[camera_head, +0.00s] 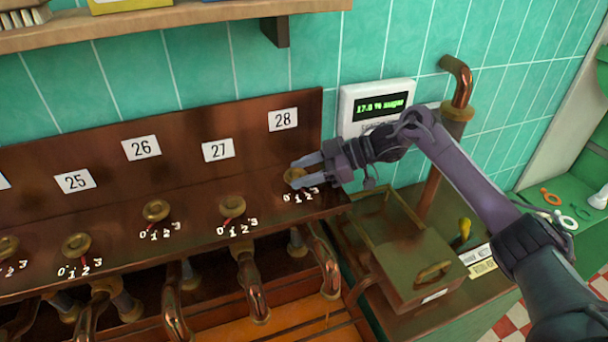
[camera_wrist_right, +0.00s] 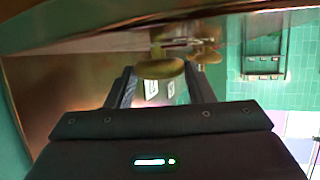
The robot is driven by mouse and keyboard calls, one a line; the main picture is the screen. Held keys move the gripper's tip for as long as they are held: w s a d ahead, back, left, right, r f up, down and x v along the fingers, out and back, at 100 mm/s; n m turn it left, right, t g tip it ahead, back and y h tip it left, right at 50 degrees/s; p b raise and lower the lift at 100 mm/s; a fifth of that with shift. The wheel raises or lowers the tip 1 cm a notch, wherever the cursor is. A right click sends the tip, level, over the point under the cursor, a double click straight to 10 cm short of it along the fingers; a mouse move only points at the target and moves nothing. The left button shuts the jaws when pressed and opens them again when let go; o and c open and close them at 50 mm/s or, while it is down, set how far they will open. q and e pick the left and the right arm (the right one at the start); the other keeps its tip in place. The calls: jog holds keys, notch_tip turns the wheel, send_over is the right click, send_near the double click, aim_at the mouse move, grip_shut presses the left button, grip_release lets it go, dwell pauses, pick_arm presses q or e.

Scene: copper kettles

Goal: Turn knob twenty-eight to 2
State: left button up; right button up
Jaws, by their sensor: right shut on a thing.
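Knob twenty-eight (camera_head: 294,175) is a round brass knob on the copper ledge, below the white label 28 (camera_head: 283,120). Its scale marks (camera_head: 300,195) run 0, 1, 2, 3 just in front of it. My right gripper (camera_head: 305,172) reaches in from the right and is shut on this knob. In the right wrist view the knob (camera_wrist_right: 161,68) sits between the two dark fingers of my right gripper (camera_wrist_right: 160,88). The knob's pointer is too hidden to read. My left gripper is not in view.
Knob twenty-seven (camera_head: 232,206) stands close on the left, with knob twenty-six (camera_head: 156,210) beyond it. A white display box (camera_head: 372,108) hangs on the tiled wall behind my right wrist. A brass box with a handle (camera_head: 410,255) stands below my right forearm.

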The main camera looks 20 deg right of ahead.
jog(key=o, duration=1)
jog(key=b+v, duration=0.3)
jog(key=v, duration=0.4)
jog(key=shift+w+d+f, duration=0.1)
jog(key=shift+d+r, duration=0.25)
jog(key=shift+d, duration=0.05)
